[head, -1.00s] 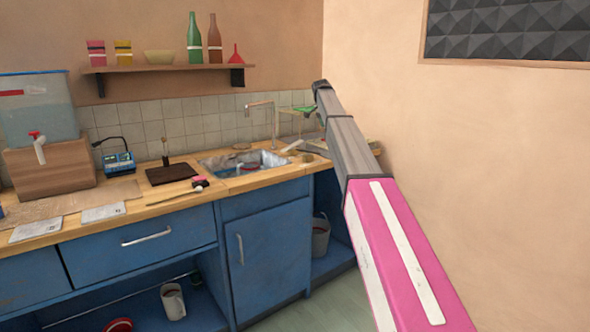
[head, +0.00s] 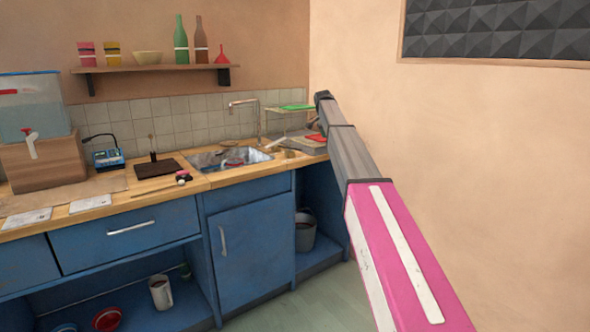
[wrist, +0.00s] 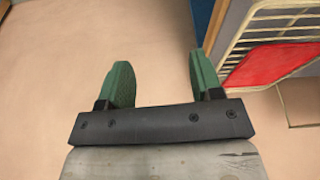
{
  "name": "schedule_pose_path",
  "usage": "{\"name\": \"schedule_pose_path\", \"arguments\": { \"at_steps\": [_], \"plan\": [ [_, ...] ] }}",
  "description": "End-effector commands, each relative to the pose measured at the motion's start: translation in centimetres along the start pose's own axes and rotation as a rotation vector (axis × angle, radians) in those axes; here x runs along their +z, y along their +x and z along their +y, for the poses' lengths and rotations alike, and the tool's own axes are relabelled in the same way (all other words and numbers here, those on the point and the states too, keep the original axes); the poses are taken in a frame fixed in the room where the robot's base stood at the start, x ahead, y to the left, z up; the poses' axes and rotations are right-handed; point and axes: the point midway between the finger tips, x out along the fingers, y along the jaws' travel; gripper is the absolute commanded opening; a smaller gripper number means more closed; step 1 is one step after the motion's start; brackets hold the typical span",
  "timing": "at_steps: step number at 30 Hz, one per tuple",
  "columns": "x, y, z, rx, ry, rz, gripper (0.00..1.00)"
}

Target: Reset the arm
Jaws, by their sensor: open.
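My gripper (wrist: 162,82) shows in the wrist view with its two green fingers spread apart and nothing between them. Behind the fingers is a plain pale, peach-coloured surface. In the head view my pink and grey arm reaches up from the lower right toward the right end of the counter; the gripper's fingers are hidden there. A wire rack (wrist: 268,42) with a red flat thing (wrist: 268,64) is to the right of the fingers in the wrist view, apart from them.
The wooden counter (head: 125,205) over blue cabinets holds a sink (head: 228,160), a water container (head: 33,105) and a blue device (head: 108,158). A shelf (head: 150,69) with bottles and cups hangs above. A bare wall (head: 480,180) is at the right.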

Motion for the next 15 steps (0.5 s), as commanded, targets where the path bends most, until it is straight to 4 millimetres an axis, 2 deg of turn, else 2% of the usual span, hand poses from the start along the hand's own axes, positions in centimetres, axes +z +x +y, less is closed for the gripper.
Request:
{"name": "schedule_pose_path", "arguments": {
  "at_steps": [8, 11, 15],
  "plan": [
    [4.4, 6.1, 3.8, -0.001, -0.096, -0.029, 0.60],
    [6.8, 9.1, 5.9, -0.005, -0.149, -0.044, 0.60],
    [11.7, 14.5, 10.3, -0.011, -0.250, -0.076, 0.60]
  ]
}}
